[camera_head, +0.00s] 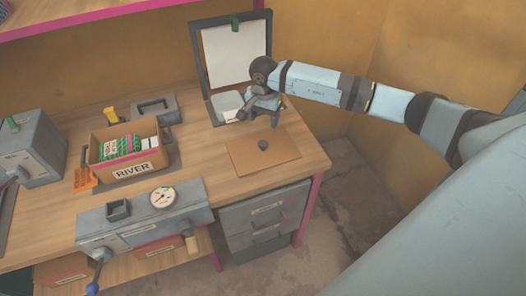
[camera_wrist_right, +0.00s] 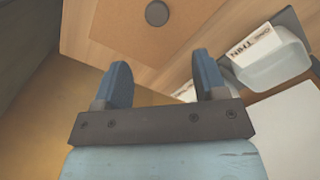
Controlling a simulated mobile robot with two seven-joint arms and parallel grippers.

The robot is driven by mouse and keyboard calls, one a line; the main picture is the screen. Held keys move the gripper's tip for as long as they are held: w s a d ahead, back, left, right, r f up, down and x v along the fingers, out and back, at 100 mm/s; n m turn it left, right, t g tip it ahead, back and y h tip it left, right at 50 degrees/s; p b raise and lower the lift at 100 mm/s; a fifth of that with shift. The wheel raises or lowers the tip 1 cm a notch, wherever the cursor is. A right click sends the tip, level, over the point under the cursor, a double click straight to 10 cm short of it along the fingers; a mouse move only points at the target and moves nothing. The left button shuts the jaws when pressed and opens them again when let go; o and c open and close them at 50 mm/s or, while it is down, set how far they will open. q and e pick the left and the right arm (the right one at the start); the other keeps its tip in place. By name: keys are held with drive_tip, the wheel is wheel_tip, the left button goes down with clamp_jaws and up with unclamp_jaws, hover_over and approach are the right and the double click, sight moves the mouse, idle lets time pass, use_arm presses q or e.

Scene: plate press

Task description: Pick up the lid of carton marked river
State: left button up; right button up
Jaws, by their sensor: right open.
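The carton marked RIVER (camera_head: 125,155) stands on the left of the bench, open at the top, with green and white items inside. A flat brown lid (camera_head: 250,158) with a dark round knob (camera_head: 263,145) lies on the bench to its right. The lid (camera_wrist_right: 115,30) and knob (camera_wrist_right: 157,13) also show at the top of the right wrist view, partly cut off. My right gripper (camera_head: 260,119) is open and empty, beyond the lid and apart from it. Its two blue fingers show spread in the right wrist view (camera_wrist_right: 162,78). My left gripper is not in view.
A framed panel with white paper (camera_head: 235,58) stands behind my right gripper. A pale labelled tray (camera_wrist_right: 275,60) is near it. A grey machine with a gauge (camera_head: 150,210) sits at the bench's front. Bare wood lies between carton and lid.

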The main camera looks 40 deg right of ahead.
hover_over(263, 143)
drive_tip(key=f, duration=0.5)
drive_tip(key=shift+w+d+f+p, duration=0.2)
drive_tip(key=shift+w+d+p, duration=0.05)
drive_tip(key=shift+d+p, duration=0.1)
drive_tip(key=shift+f, duration=0.25)
drive_tip(key=f, duration=0.1)
drive_tip(key=f+p, duration=0.1)
drive_tip(key=f, duration=0.2)
drive_tip(key=shift+s+a+p, duration=0.3)
drive_tip(key=shift+a, duration=0.1)
drive_tip(key=shift+f, duration=0.65)
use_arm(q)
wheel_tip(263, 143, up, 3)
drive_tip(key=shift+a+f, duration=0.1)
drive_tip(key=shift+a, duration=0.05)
use_arm(e)
drive_tip(key=c, duration=1)
